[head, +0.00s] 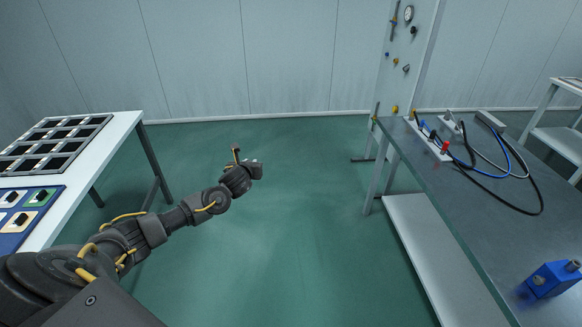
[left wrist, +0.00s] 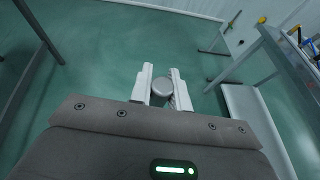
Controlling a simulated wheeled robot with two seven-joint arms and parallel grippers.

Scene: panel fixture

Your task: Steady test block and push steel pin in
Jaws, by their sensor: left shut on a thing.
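My left gripper (left wrist: 160,78) is shut on a grey, round-ended thing, which looks like the steel pin (left wrist: 162,88), in the left wrist view. In the head view the left gripper (head: 254,168) is held out over open floor, between the two tables, and the pin cannot be made out there. A blue block (head: 553,279), which looks like the test block, sits on the right table near the lower right corner. A short grey cylindrical part sticks up from its top. The left gripper is well away from the block. My right gripper is not in view.
The grey right table (head: 460,215) carries a fixture with red and blue knobs (head: 432,138) and loose black and blue cables (head: 510,165). An upright panel (head: 400,65) stands behind it. A white table (head: 125,128) at left holds a compartment tray. The floor between is clear.

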